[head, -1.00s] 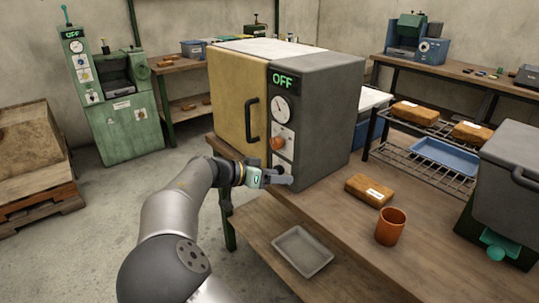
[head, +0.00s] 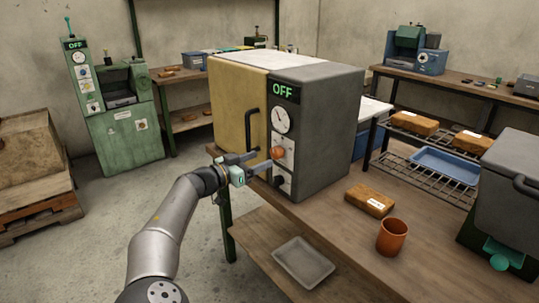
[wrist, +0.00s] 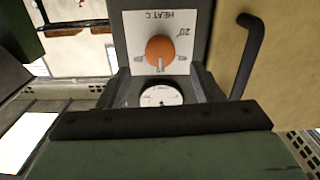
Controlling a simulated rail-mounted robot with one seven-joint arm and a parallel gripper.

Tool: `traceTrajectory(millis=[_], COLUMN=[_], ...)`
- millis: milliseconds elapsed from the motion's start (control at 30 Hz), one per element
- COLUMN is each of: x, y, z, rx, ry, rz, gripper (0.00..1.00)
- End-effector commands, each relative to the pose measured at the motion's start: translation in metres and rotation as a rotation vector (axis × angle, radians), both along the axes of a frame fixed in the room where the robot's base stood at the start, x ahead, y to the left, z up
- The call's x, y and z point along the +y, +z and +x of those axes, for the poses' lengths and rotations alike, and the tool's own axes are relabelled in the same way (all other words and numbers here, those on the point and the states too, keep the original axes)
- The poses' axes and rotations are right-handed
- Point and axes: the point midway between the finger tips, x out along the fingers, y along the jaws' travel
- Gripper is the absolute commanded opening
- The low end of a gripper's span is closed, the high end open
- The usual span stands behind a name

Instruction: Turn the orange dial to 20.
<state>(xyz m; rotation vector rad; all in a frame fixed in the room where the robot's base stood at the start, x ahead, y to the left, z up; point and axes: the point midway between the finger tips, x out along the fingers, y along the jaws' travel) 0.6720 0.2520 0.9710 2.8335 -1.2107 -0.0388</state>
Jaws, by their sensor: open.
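The orange dial (head: 277,153) is on the grey front panel of the oven-like machine (head: 320,140), below a round white gauge (head: 281,120). A black knob (head: 283,182) is below the dial. In the wrist view, which is upside down, the orange dial (wrist: 160,49) sits on a white plate marked "HEAT C", with "20" to its right. My gripper (head: 264,159) is open and empty in front of the panel, close to the dial. In the wrist view its fingers (wrist: 160,75) are spread to either side, their tips near the dial.
A black door handle (head: 251,129) stands out left of the dial. The display (head: 286,92) reads OFF. A brown block (head: 369,200) and an orange cup (head: 392,236) are on the bench to the right. A grey tray (head: 303,262) lies on the lower shelf.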

Motion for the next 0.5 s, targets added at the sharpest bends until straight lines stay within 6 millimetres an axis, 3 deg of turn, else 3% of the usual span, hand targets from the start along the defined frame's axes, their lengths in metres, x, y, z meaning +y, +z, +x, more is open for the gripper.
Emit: traceTrajectory(millis=[200,500], x=[-0.026,-0.037], y=[0.001,0.0], z=[0.025,0.036], rx=[0.0,0.001], ry=[0.0,0.001], rz=[0.0,-0.001], gripper=[0.59,0.59])
